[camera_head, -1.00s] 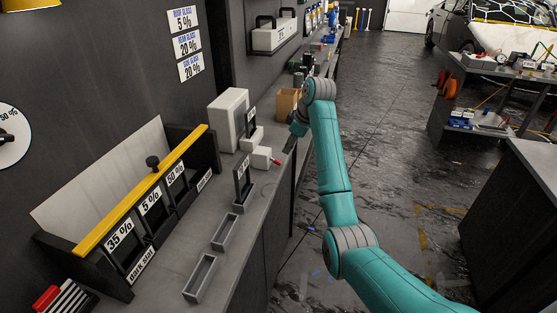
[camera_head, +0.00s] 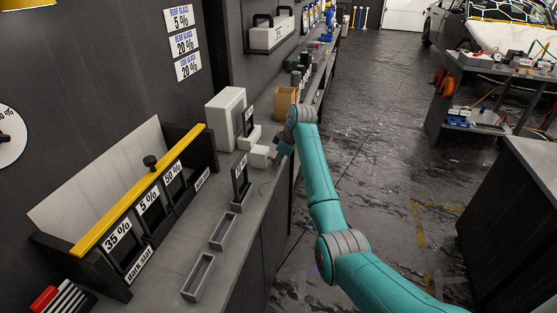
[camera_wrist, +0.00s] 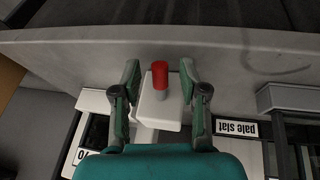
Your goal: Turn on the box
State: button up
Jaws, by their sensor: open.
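A small white box (camera_wrist: 158,108) with a red cylindrical knob (camera_wrist: 160,74) on its end sits in the middle of the wrist view. The same white box shows in the head view (camera_head: 259,157), on the grey counter beside a taller white housing (camera_head: 226,118). My gripper (camera_wrist: 160,71) is open, with one green finger on each side of the red knob. Gaps show between the fingers and the knob, and nothing is held. In the head view my gripper (camera_head: 281,154) is at the box's right end and largely covers the knob.
A "pale slat" holder (camera_wrist: 237,128) stands close to the right of the box in the wrist view. On the counter are empty grey trays (camera_head: 223,230), a slat rack with a yellow bar (camera_head: 140,190) and a cardboard box (camera_head: 285,103).

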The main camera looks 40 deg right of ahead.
aim_at(274, 159)
grip_shut()
jog(key=shift+r+g, duration=0.15)
jog(key=shift+g, duration=0.15)
jog(key=shift+w+a+r+g+h, duration=0.15)
jog(key=shift+r+g+h, duration=0.35)
jog(key=shift+g+h, duration=0.45)
jog(key=g+h, duration=0.1)
jog(key=r+g+h, duration=0.1)
jog(key=shift+w+a+n+g, duration=0.1)
jog(key=shift+w+n+g, duration=0.1)
jog(key=shift+n+g, duration=0.15)
jog(key=shift+w+a+r+g+h, duration=0.1)
jog(key=shift+r+g+h, duration=0.05)
jog(key=shift+g+h, duration=0.4)
jog(key=shift+w+a+r+g+h, duration=0.1)
jog(key=shift+w+r+g+h, duration=0.25)
jog(key=shift+g, duration=0.3)
jog(key=shift+r+h, duration=0.1)
jog(key=shift+h, duration=0.15)
